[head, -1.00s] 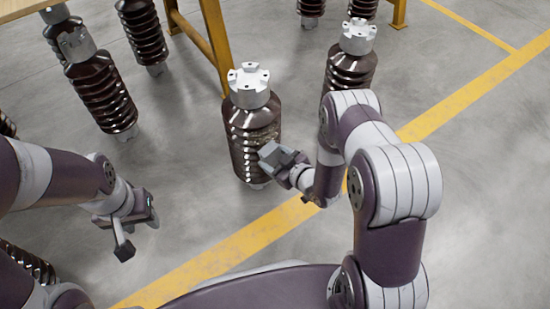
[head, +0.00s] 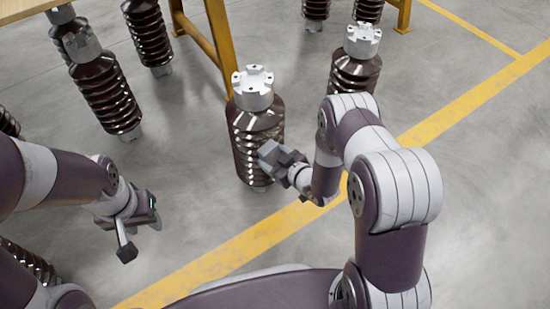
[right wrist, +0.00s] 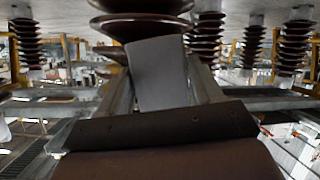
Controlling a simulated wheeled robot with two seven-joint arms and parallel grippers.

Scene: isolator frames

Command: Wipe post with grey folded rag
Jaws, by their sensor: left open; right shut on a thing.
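The post (head: 245,150) is a dark brown ribbed column with a light grey metal cap, upright on the floor in the middle of the head view. My right gripper (head: 276,154) is at its right front side, about mid-height. It is shut on the grey folded rag (right wrist: 158,75), which shows between the fingers in the right wrist view, against or very close to the post's ribs (right wrist: 140,28); contact is not clear. My left gripper (head: 138,228) is open and empty, low at the left, apart from the post.
A similar post (head: 350,75) stands behind to the right, and another (head: 105,95) to the left, with several more around. A yellow-legged table (head: 218,40) is at the back. A yellow floor line (head: 225,262) crosses in front. The floor at right is clear.

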